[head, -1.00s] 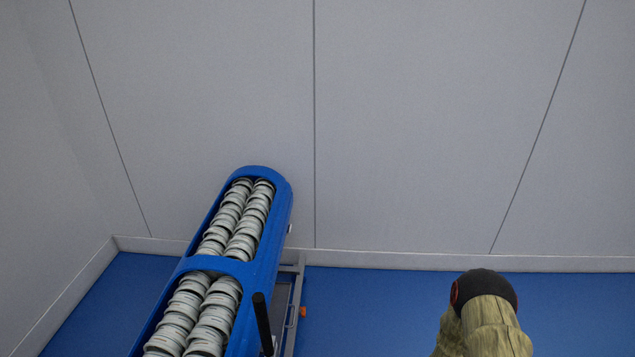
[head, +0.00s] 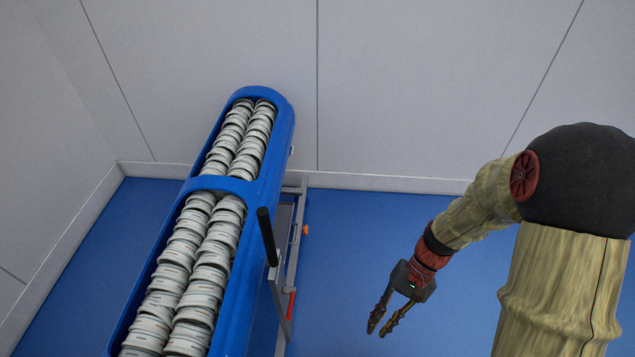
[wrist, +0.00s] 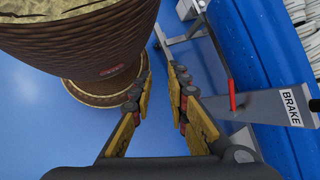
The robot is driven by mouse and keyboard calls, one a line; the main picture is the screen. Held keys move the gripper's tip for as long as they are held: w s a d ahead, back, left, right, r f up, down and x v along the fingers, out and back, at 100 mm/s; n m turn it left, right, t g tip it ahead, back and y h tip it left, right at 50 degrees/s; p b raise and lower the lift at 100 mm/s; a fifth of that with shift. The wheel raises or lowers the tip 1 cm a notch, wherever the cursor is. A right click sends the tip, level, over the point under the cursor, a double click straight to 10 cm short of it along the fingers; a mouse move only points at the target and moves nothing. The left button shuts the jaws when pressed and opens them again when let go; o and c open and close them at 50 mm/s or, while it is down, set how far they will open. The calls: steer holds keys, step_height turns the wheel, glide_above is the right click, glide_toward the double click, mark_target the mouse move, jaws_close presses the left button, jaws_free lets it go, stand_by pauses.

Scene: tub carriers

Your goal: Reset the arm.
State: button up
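My gripper (head: 383,325) hangs at the end of my bent arm, in the lower right part of the head view, above the blue floor. Its two fingers are apart with nothing between them. In the wrist view my gripper (wrist: 162,80) also shows open and empty, with blue floor beyond the fingertips. The blue tub carrier (head: 259,235) stands to the left of my gripper in the head view, apart from it. It holds rows of stacked white tubs (head: 190,255).
The carrier's metal frame (head: 292,262) has a red-gripped lever, a black handle (head: 266,237) and, in the wrist view, a pedal marked BRAKE (wrist: 291,107). A pale panelled wall (head: 410,80) stands behind. Blue floor (head: 345,250) is clear between carrier and arm.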

steer(key=d+r+n+t+h, duration=0.1)
steer(key=r+t, duration=0.4)
steer(key=r, duration=0.9)
steer(key=d+r+n+t+h, duration=0.2)
steer(key=r+n+t+h, duration=0.1)
steer(key=r, duration=1.1)
steer(key=t+h, duration=0.1)
steer(key=t, duration=0.1)
steer(key=shift+w+d+r+t, duration=0.2)
steer(key=shift+w+d+t, duration=0.1)
steer(key=shift+t, duration=0.1)
